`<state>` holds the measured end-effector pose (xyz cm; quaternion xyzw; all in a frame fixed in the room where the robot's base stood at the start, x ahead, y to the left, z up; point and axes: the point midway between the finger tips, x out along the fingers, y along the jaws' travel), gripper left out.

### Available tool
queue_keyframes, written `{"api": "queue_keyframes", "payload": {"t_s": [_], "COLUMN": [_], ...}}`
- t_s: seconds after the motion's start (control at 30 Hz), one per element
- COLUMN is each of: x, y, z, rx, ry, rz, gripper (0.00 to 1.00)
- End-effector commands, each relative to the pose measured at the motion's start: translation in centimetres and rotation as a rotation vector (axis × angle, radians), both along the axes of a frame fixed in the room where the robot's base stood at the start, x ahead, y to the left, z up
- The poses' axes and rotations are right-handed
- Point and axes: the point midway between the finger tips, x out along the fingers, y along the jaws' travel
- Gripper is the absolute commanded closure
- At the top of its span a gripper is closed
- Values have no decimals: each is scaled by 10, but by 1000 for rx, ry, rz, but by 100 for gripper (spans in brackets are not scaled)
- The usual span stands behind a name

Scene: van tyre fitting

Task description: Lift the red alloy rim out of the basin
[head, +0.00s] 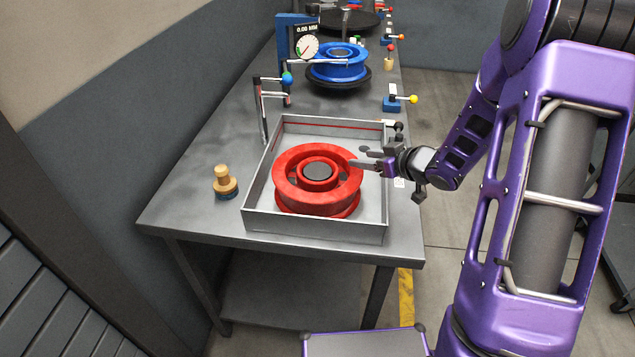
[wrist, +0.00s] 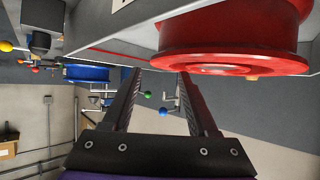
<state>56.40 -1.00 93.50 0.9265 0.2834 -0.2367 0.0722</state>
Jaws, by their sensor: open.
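The red alloy rim (head: 318,205) lies flat in the grey metal basin (head: 315,228) near the front of the bench. It has a dark round hub cap in its middle. My gripper (head: 360,158) is at the rim's right side, over the basin's right part, with its fingers pointing left. In the wrist view the two fingers of my gripper (wrist: 160,75) are apart with nothing between them. The red rim (wrist: 232,40) shows there at the upper right, beside the right finger. I cannot tell whether a finger touches the rim.
The basin's walls surround the rim. A wooden-handled tool (head: 224,182) stands left of the basin. A tap-like post with a blue knob (head: 287,79) stands behind it. A blue rim (head: 338,68) with a dial gauge (head: 307,47) is farther back.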

Motion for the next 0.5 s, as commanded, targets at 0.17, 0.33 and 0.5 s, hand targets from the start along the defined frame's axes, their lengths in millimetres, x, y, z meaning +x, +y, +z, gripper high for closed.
{"api": "queue_keyframes", "payload": {"t_s": [0.17,0.33,0.5], "x": [6,20,36], "y": [4,16,27], "z": [-5,-19,-29], "rx": [-1,0,-1], "ry": [1,1,1], "rz": [0,2,0], "gripper": [41,41,41]}}
